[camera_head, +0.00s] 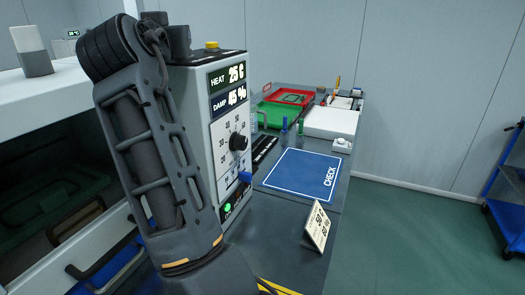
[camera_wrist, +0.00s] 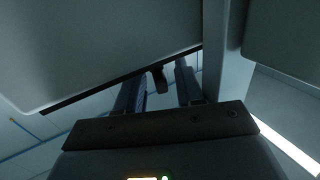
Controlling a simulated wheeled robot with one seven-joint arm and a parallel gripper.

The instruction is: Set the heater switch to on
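The panel box (camera_head: 202,134) stands on the bench in the head view, showing HEAT 25 C and DAMP 45 %. Its front has a black dial (camera_head: 238,142), a blue knob or lever (camera_head: 244,177) and a lit green lamp (camera_head: 228,207). I cannot tell which control in the head view is the heater switch. In the wrist view my gripper (camera_wrist: 159,82) has its two fingers apart. A small dark lever-like part (camera_wrist: 158,78) shows between them, below a large grey surface; contact is not visible. In the head view my arm covers the box's left side and my gripper is hidden.
A blue CHECK mat (camera_head: 300,174) lies right of the box, with a small tilted sign (camera_head: 316,228) nearer. Red (camera_head: 292,96) and green (camera_head: 278,115) trays and a white block (camera_head: 331,122) stand behind. A white cabinet (camera_head: 45,85) is at left.

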